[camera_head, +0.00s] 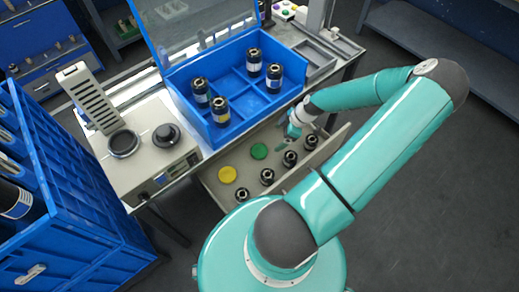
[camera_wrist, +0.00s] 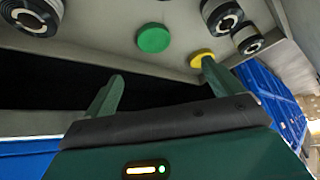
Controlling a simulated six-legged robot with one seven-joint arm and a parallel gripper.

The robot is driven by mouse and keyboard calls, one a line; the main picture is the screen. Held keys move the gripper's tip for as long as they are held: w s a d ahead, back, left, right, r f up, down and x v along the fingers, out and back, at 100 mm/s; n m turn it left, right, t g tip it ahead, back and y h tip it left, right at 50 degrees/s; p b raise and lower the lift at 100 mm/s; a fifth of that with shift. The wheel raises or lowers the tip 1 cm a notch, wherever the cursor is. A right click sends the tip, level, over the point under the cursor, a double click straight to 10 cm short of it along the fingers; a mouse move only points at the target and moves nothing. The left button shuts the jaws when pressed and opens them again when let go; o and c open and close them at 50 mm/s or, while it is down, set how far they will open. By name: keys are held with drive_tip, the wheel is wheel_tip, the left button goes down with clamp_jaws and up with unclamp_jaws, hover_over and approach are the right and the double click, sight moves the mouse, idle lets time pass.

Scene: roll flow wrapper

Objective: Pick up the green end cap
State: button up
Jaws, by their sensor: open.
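The green end cap (camera_head: 259,151) is a flat round disc lying in the open drawer (camera_head: 213,190), between the yellow cap and the black cylinders. It also shows in the wrist view (camera_wrist: 153,38), beyond and between my fingertips. My gripper (camera_head: 291,138) is over the drawer, to the right of the green cap. In the wrist view my gripper (camera_wrist: 162,72) is open, with nothing between its two teal fingers. The cap is apart from both fingers.
A yellow cap (camera_head: 227,174) lies left of the green one. Several black cylinders (camera_head: 267,176) stand along the drawer's near side. A blue bin (camera_head: 222,133) with black and silver cylinders stands behind it. A beige machine (camera_head: 160,160) stands on the left.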

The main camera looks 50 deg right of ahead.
sight(260, 151)
drive_tip(key=shift+t, duration=0.4)
drive_tip(key=x, duration=0.9)
drive_tip(key=d+x, duration=0.1)
drive_tip(key=x, duration=0.4)
drive_tip(key=shift+s+f, duration=0.15)
drive_tip(key=shift+f, duration=0.25)
drive_tip(key=c, duration=1.1)
